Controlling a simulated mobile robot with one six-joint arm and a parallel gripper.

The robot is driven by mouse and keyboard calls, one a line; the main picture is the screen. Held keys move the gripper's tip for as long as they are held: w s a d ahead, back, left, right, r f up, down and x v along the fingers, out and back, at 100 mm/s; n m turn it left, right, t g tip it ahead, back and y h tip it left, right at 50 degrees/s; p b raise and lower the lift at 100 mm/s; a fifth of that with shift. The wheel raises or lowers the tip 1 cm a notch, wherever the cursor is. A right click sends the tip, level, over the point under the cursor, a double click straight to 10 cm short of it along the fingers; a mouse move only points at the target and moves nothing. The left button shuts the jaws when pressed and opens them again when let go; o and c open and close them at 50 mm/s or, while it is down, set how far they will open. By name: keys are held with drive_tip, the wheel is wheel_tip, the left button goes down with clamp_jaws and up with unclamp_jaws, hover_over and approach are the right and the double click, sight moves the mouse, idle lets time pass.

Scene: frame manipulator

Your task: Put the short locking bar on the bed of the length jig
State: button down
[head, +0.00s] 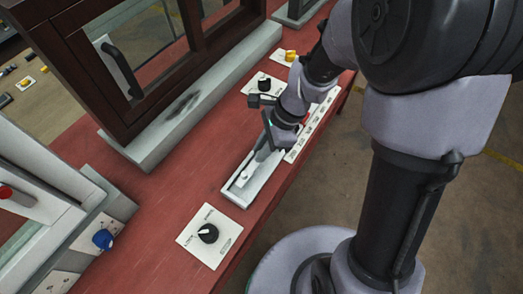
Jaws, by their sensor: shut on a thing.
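My gripper (268,150) points down over a long, shallow, pale grey tray-like fixture on the red bench, which looks like the length jig (229,194). The gripper is shut on a small grey piece, which appears to be the short locking bar (262,154). The fingers and wrist hide much of it. Its lower end is close to the jig's bed, but I cannot tell whether it touches. A small whitish block (242,179) shows inside the near end of the jig.
A white dial plate (209,235) with a black knob lies in front of the jig. A labelled strip (310,130) runs along its right side. A dark-framed cabinet (110,70) on a pale base stands to the left. Bare red bench (160,205) lies between.

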wheel_tip(320, 180, down, 3)
drive_tip(key=shift+r+b, duration=0.1)
drive_tip(key=shift+b, duration=0.45)
drive_tip(key=shift+r, duration=0.15)
drive_tip(key=c, duration=1.7)
unclamp_jaws()
drive_tip(key=shift+f, duration=0.2)
drive_tip(key=shift+o, duration=0.3)
drive_tip(key=shift+s, duration=0.1)
drive_tip(key=s+p+v, duration=0.1)
drive_tip(key=p+v, duration=0.5)
drive_tip(key=v, duration=0.6)
drive_tip(key=s+d+r+n+t+h, duration=0.1)
drive_tip(key=s+r+n+t, duration=0.2)
drive_tip(key=s+r+n, duration=0.2)
drive_tip(key=s+d+r+n+t+h, duration=0.1)
drive_tip(key=s+r+n+t, duration=0.2)
drive_tip(key=r, duration=0.7)
drive_tip(key=s+n, duration=0.2)
drive_tip(key=n, duration=0.2)
drive_tip(key=shift+s+h, duration=0.3)
drive_tip(key=shift+s, duration=0.1)
